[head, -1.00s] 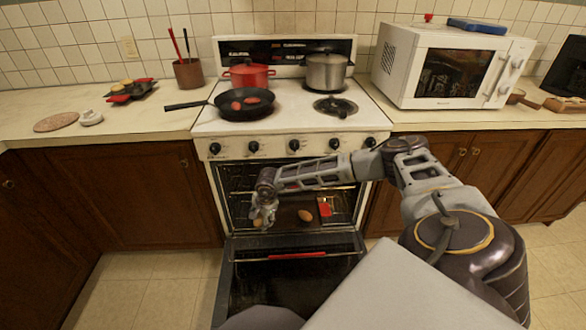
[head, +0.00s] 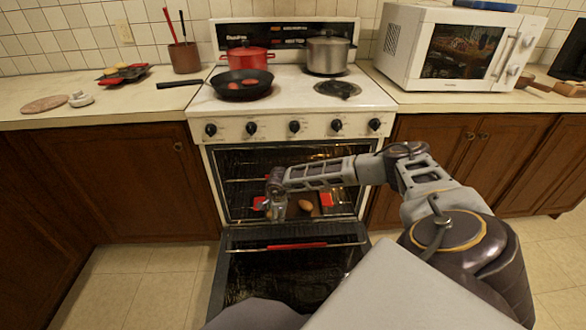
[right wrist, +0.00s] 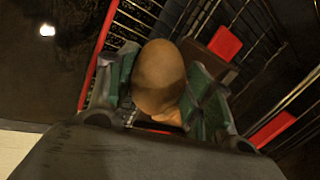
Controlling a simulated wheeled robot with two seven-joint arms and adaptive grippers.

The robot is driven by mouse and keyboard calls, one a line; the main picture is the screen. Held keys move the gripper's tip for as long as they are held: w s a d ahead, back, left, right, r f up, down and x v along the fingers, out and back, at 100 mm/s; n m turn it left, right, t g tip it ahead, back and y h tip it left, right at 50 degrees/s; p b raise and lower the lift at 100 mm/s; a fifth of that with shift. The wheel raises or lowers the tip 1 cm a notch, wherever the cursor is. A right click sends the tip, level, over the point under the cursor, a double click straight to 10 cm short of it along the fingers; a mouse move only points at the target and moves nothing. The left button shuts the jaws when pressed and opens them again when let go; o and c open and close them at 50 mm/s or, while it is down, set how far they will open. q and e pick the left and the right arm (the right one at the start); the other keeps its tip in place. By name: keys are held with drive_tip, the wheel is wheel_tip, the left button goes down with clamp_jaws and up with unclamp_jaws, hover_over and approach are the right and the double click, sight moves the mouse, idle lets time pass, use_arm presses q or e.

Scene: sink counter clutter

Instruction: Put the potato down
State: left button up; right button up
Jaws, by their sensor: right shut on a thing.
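A brown potato (right wrist: 158,75) is between the two fingers of my right gripper (right wrist: 160,100) in the right wrist view. In the head view my right gripper (head: 278,212) is inside the open oven, over the left part of a dark tray with red handles; its potato is mostly hidden there. A second brown potato (head: 305,205) lies on the tray just right of the gripper. A tray handle shows red (right wrist: 224,44) in the right wrist view. I cannot tell whether the held potato touches the tray. My left gripper is out of view.
The oven door (head: 290,270) is folded down in front, with a red strip along it. Wire racks (right wrist: 262,55) surround the gripper. A black pan (head: 240,85), a red pot (head: 249,58) and a steel pot (head: 328,54) stand on the stove above.

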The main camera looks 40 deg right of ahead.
use_arm(q)
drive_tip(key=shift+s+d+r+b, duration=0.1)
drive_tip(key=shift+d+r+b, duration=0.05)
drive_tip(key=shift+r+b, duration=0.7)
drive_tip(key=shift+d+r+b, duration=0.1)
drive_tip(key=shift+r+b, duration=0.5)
drive_tip(key=shift+b, duration=0.3)
use_arm(e)
drive_tip(key=d+f+m, duration=0.2)
drive_tip(key=d+f, duration=0.2)
drive_tip(key=f, duration=0.1)
drive_tip(key=shift+m+h, duration=0.4)
drive_tip(key=shift+s, duration=0.1)
drive_tip(key=shift+f, duration=0.1)
